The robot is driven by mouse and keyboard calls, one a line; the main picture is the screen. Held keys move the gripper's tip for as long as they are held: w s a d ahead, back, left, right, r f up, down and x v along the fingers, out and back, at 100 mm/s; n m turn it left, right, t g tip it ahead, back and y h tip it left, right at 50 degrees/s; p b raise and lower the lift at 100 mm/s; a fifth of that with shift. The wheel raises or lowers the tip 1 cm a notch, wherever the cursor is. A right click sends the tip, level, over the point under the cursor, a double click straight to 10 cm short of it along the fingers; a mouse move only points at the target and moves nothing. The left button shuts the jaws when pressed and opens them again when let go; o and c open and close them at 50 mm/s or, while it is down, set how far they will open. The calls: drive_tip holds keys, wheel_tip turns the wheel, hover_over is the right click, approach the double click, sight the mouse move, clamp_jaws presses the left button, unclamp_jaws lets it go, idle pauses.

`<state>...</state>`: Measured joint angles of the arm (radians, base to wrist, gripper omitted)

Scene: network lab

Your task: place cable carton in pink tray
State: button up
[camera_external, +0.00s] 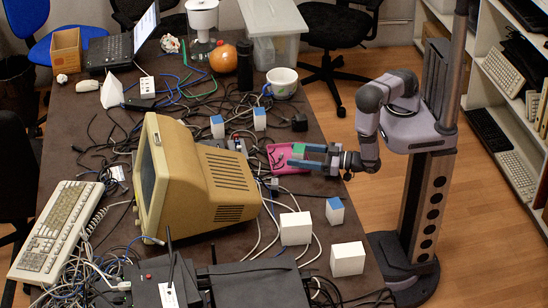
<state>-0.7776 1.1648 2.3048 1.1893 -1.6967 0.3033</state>
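The pink tray (279,160) lies on the dark table near its right edge, among cables. My gripper (301,157) reaches in from the right, over or at the tray's right part, and hides some of it. Its fingers look blue-grey, with a green patch between or on them; I cannot tell whether that is a held thing or how far apart the fingers are. I cannot tell which box is the cable carton. Small white boxes with blue tops stand behind the tray (217,128), (259,119) and in front of it (335,211).
A beige monitor (205,180) stands left of the tray. Plain white boxes (296,229), (347,259) stand at the front right. A cup (281,83) and an orange pumpkin-like thing (223,58) stand farther back. Loose cables cover much of the table.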

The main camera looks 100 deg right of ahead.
drive_tip(key=shift+r, duration=0.15)
drive_tip(key=shift+s+a, duration=0.2)
drive_tip(key=shift+s, duration=0.2)
drive_tip(key=shift+v, duration=0.9)
wheel_tip(320, 180, up, 5)
drive_tip(key=p, duration=0.4)
drive_tip(key=shift+s, duration=0.1)
drive_tip(key=shift+r+p, duration=1)
drive_tip(key=shift+p, duration=0.1)
